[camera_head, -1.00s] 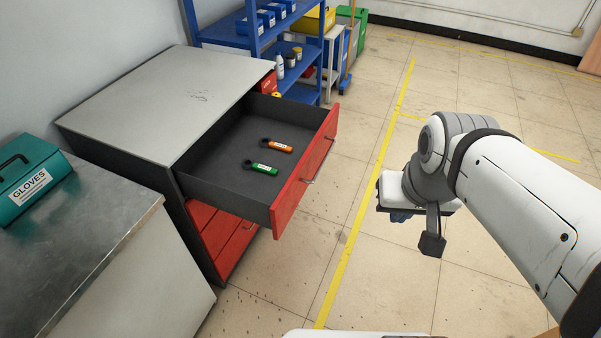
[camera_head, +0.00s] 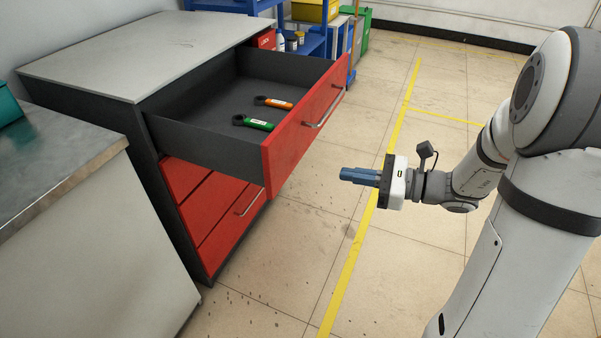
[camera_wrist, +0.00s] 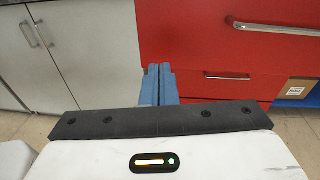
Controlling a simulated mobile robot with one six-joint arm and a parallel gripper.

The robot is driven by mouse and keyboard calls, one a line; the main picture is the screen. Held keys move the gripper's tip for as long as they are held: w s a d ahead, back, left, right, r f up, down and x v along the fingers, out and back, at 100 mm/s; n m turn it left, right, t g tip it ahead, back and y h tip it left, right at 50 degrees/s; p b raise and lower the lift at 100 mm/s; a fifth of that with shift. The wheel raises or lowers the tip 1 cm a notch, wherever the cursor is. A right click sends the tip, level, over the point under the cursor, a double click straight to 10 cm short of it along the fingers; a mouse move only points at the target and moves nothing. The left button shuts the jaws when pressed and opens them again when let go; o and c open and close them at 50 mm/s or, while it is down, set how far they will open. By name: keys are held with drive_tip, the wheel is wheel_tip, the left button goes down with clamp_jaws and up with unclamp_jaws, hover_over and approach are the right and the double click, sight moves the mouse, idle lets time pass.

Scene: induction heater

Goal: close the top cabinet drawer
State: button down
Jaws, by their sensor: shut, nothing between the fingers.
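The top drawer (camera_head: 292,140) of the grey cabinet (camera_head: 142,95) is pulled far out, its red front facing right towards my gripper. An orange-handled wrench (camera_head: 273,102) and a green-handled wrench (camera_head: 254,122) lie inside it. A metal handle (camera_head: 324,108) sits on the drawer front, and a handle also shows in the wrist view (camera_wrist: 275,28). My gripper (camera_head: 345,174) is shut and empty, its blue fingers pointing left. It is in front of the drawer front and apart from it, lower than the handle in the head view. In the wrist view the red front fills the upper right beyond the fingers (camera_wrist: 159,85).
Lower red drawers (camera_head: 215,205) are shut under the open one. A metal-topped bench (camera_head: 60,160) stands at the left front. Blue shelving (camera_head: 300,40) and a green bin (camera_head: 361,30) stand behind. The tiled floor right of the cabinet is clear, with a yellow line (camera_head: 385,150).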

wheel_tip(320, 180, down, 2)
drive_tip(key=w+d+m+t, duration=0.1)
drive_tip(key=w+m+t, duration=0.1)
drive_tip(key=b, duration=0.3)
approach(288, 154)
drive_tip(key=shift+y, duration=0.3)
drive_tip(key=x, duration=0.6)
drive_tip(key=shift+a+f, duration=0.25)
drive_tip(key=shift+w+a, duration=0.1)
drive_tip(key=shift+a, duration=0.1)
drive_tip(key=shift+w, duration=0.15)
